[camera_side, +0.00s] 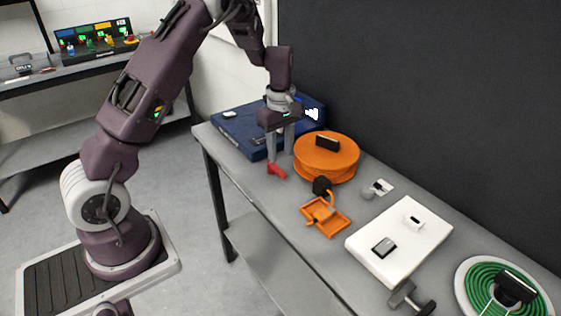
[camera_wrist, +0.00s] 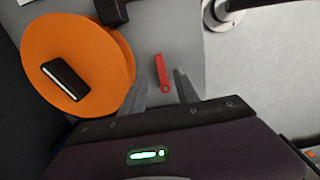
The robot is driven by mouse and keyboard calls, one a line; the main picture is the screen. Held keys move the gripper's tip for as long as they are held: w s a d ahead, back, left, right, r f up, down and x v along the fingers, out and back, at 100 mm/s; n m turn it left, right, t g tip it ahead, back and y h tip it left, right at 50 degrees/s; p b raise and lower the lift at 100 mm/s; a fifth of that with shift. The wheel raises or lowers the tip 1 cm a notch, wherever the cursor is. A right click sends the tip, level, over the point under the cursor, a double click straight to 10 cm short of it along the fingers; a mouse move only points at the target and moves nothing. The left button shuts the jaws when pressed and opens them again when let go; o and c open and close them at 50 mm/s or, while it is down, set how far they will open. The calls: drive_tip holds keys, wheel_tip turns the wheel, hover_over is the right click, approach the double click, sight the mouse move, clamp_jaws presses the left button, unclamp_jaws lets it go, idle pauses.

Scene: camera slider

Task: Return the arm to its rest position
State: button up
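My gripper (camera_side: 280,156) points down above the left part of the grey table, its two fingers apart with nothing held between them. A small red part (camera_side: 277,170) lies on the table just below the fingertips. In the wrist view, the red part (camera_wrist: 162,74) shows in the gap between the fingers of my gripper (camera_wrist: 160,80) and beyond their tips. I cannot tell the exact height of the fingertips above it. My arm is bent, reaching from its base out over the table.
A round orange thing (camera_side: 325,165) with a black block on it stands close right of my gripper. A blue case (camera_side: 240,135) lies behind. An orange tray (camera_side: 338,226), a white slab (camera_side: 365,243) and a green coil (camera_side: 475,290) are further right. A dark wall borders the table.

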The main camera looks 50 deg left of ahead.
drive_tip(key=shift+r, duration=0.8)
drive_tip(key=shift+r, duration=0.1)
drive_tip(key=s+d+r+m+t+h, duration=0.1)
drive_tip(key=s+d+r+m, duration=0.35)
drive_tip(key=r, duration=0.35)
drive_tip(key=s+d+r+m+t, duration=0.2)
drive_tip(key=s+d+r+m, duration=0.2)
drive_tip(key=s+d+r, duration=0.3)
drive_tip(key=s+d+r+m+t, duration=0.1)
drive_tip(key=s+d+m, duration=0.1)
drive_tip(key=s+m, duration=0.3)
drive_tip(key=s+d+r+m+t+y, duration=0.1)
drive_tip(key=s+m, duration=0.3)
drive_tip(key=s, duration=0.6)
drive_tip(key=shift+s+d+r+m+t, duration=0.35)
drive_tip(key=shift+d+r, duration=0.1)
drive_tip(key=shift+d, duration=0.1)
